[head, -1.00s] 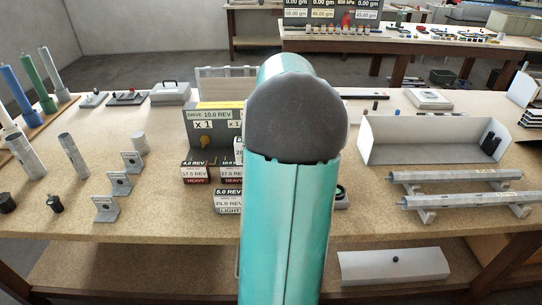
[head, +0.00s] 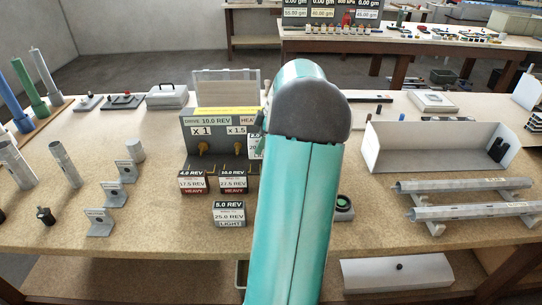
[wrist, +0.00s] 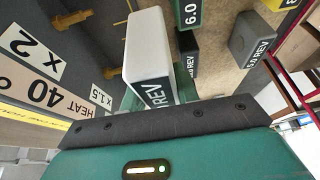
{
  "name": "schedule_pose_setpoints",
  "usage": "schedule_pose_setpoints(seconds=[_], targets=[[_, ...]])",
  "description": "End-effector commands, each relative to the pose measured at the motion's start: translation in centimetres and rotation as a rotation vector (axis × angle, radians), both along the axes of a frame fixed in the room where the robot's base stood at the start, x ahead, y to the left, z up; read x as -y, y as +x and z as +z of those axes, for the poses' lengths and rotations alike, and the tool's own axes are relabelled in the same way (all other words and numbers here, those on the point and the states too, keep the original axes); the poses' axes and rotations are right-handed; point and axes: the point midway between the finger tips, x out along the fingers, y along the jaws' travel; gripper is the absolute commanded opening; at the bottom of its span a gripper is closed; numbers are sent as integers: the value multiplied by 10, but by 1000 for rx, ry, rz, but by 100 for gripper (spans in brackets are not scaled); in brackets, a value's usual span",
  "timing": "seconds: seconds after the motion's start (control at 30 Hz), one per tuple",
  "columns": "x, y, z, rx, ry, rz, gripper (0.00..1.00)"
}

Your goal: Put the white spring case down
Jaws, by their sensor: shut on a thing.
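The white spring case (wrist: 150,55) is a pale block with a dark label ending in "REV". In the wrist view it is between the green fingers of my gripper (wrist: 155,98), which is shut on it. It is beside the dark panel (wrist: 90,50) with the "x 2" and "x 1.5" signs and brass pegs. Whether its underside touches anything cannot be told. In the head view my arm hides most of my gripper and the case. The grey drive panel (head: 193,155) stands on the bench there, with a "x 1" sign.
Two dark-labelled "HEAVY" cases (head: 192,182) and (head: 233,182) are at the panel's front. A grey "LIGHT" case (head: 229,213) is nearer the bench edge. Grey brackets (head: 100,222) stand left, a white trough (head: 425,155) right. Bare bench lies left of the LIGHT case.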

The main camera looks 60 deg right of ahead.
Motion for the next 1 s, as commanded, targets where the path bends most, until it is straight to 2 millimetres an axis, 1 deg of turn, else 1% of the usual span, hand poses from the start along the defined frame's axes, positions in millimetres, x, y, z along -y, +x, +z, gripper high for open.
schedule_pose_setpoints(seconds=[0.03, 0.07, 0.2, 0.3, 0.4, 0.57, 0.7, 0.77, 1.0], targets=[[12, -1, -6, 1, 0, -2, 1], [19, -1, -9, 2, 1, -3, 1], [40, -2, -35, 0, 1, -3, 1], [54, -2, -50, 1, 1, -3, 1], [62, -2, -58, 1, 0, -1, 1], [70, -2, -68, 0, 0, -1, 1], [70, -2, -89, 0, 1, -2, 1], [70, -2, -95, 0, 0, -2, 1], [70, -2, -97, 0, -3, -2, 1]])
